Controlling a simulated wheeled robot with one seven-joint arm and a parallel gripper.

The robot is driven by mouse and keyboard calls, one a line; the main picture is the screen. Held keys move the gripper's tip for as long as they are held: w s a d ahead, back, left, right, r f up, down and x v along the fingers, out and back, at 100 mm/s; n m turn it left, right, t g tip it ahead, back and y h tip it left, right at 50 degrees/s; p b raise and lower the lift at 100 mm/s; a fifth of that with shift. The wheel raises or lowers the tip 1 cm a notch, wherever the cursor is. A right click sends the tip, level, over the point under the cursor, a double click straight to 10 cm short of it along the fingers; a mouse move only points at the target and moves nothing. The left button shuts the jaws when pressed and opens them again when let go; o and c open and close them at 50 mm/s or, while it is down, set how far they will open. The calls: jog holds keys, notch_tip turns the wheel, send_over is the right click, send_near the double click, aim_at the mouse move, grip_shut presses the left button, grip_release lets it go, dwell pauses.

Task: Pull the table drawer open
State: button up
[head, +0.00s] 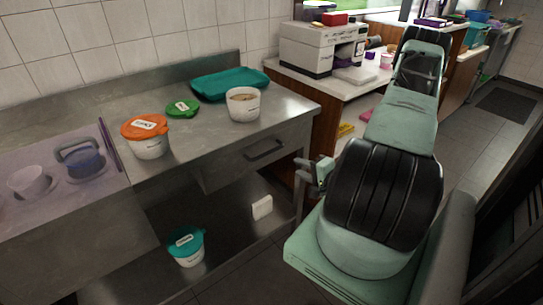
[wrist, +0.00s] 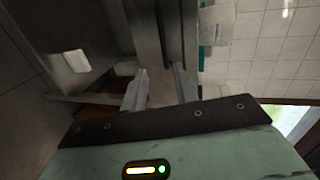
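The steel table (head: 215,130) has a drawer (head: 236,167) under its top at the right end, with a dark bar handle (head: 265,150) on its front. The drawer front looks about flush with the table, with no clear gap. My gripper (head: 311,174) is right of the handle, near the table's right front leg, and apart from the handle in the head view. In the wrist view my gripper (wrist: 160,88) has its two fingers spread with nothing clearly between them. Steel table parts (wrist: 145,35) lie beyond the fingertips; I cannot make out the handle there.
On the table stand an orange-lidded tub (head: 148,143), an open white tub (head: 243,108), a green lid (head: 182,108) and a teal tray (head: 212,88). A teal-lidded tub (head: 188,250) and a small white block (head: 262,207) are below. A counter with a white machine (head: 310,52) stands behind.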

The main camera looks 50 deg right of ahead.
aim_at(272, 150)
jog(key=shift+m+h, duration=0.4)
jog(key=shift+m, duration=0.1)
jog(key=x, duration=1.6)
jog(key=shift+w+d+r, duration=0.15)
jog(key=shift+w+d, duration=0.05)
jog(key=shift+d, duration=0.25)
grip_shut()
